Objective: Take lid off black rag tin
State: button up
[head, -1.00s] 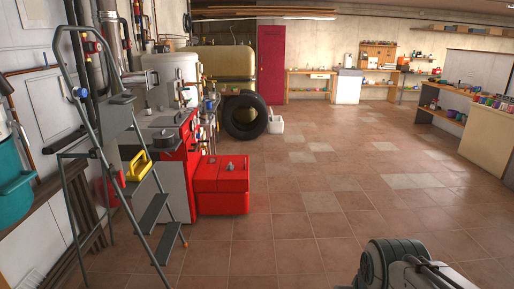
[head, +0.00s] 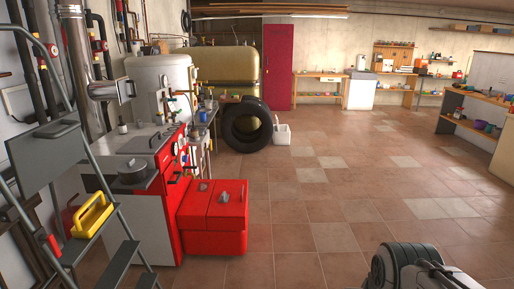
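I cannot make out a black rag tin for certain. A dark grey round, flat-topped vessel (head: 132,173) stands on the grey top of the red and white boiler unit (head: 146,222) at the left; whether it is the tin, I cannot tell. Part of my arm shows at the bottom right of the head view, far from the boiler. My gripper's fingers are not in view.
A grey stepladder (head: 46,150) with a yellow carrier (head: 92,216) stands at the near left. A red box (head: 213,218) sits on the floor beside the boiler. A black tyre (head: 247,126) stands behind. Workbenches (head: 318,85) line the far wall. The tiled floor in the middle is clear.

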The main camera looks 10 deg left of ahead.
aim_at(133, 165)
jog(key=u, duration=0.2)
jog(key=i, duration=1.6)
jog(key=u, duration=0.95)
jog(key=i, duration=1.8)
jog(key=u, duration=0.9)
jog(key=i, duration=0.4)
jog(key=u, duration=0.05)
